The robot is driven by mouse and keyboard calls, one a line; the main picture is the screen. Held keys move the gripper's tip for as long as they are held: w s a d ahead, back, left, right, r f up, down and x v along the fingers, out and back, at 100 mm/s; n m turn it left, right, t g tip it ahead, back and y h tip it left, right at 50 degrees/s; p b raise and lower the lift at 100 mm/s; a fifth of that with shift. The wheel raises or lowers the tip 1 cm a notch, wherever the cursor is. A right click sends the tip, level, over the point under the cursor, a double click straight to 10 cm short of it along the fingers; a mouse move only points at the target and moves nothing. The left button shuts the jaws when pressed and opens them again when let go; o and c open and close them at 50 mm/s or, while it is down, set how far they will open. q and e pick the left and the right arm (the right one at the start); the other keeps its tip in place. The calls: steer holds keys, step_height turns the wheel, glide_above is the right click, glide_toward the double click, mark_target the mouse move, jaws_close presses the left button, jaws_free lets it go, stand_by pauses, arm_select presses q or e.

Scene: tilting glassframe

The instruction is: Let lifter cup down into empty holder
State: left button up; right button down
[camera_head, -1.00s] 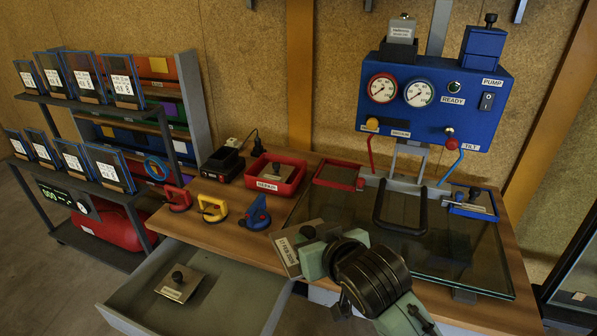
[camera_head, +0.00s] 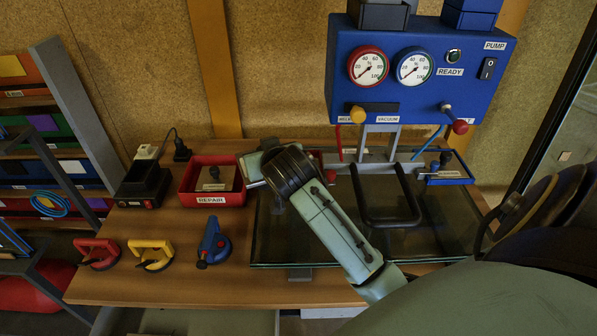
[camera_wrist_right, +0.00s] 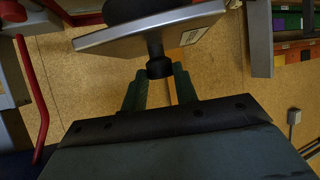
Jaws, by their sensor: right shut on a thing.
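My right gripper (camera_wrist_right: 158,85) is shut on the knob of the lifter cup (camera_wrist_right: 140,30), a grey plate with a pale label and a dark round part beyond it. In the head view only the grey edge of the plate (camera_head: 257,184) shows, at the end of my right arm, above the bench between the red tray and the glass. A red-framed holder (camera_head: 330,158) at the back is mostly hidden by my arm. The blue holder (camera_head: 442,179) at the right holds a knobbed part. The left gripper is out of view.
The red REPAIR tray (camera_head: 192,198) holds a knobbed plate (camera_head: 213,183). Red (camera_head: 98,252), yellow (camera_head: 151,254) and blue (camera_head: 213,243) suction lifters stand in front. A black bail (camera_head: 388,222) lies over the glass. The blue pump panel (camera_head: 430,100) rises behind.

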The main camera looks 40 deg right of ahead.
steer(key=w+d+m, duration=0.1)
steer(key=d, duration=0.1)
steer(key=d+h, duration=0.1)
steer(key=d, duration=0.2)
steer(key=w+d+m+h, duration=0.1)
steer(key=d, duration=0.1)
steer(key=shift+w+d+f+m+g, duration=0.1)
steer(key=shift+w+d+m+g, duration=0.2)
steer(key=shift+w+d+g, duration=0.1)
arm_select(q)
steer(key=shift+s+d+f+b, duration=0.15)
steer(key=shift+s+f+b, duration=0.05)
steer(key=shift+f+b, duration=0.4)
arm_select(e)
steer(key=w+d+f+m+g+h, duration=0.1)
steer(key=d+f, duration=0.3)
steer(key=f, duration=0.6)
steer(key=shift+d+f+m, duration=0.15)
steer(key=shift+d+m, duration=0.15)
steer(key=shift+d, duration=0.1)
steer(key=shift+f, duration=0.15)
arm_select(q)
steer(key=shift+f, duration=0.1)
arm_select(e)
steer(key=c, duration=1.1)
jaws_free()
steer(key=shift+s, duration=0.1)
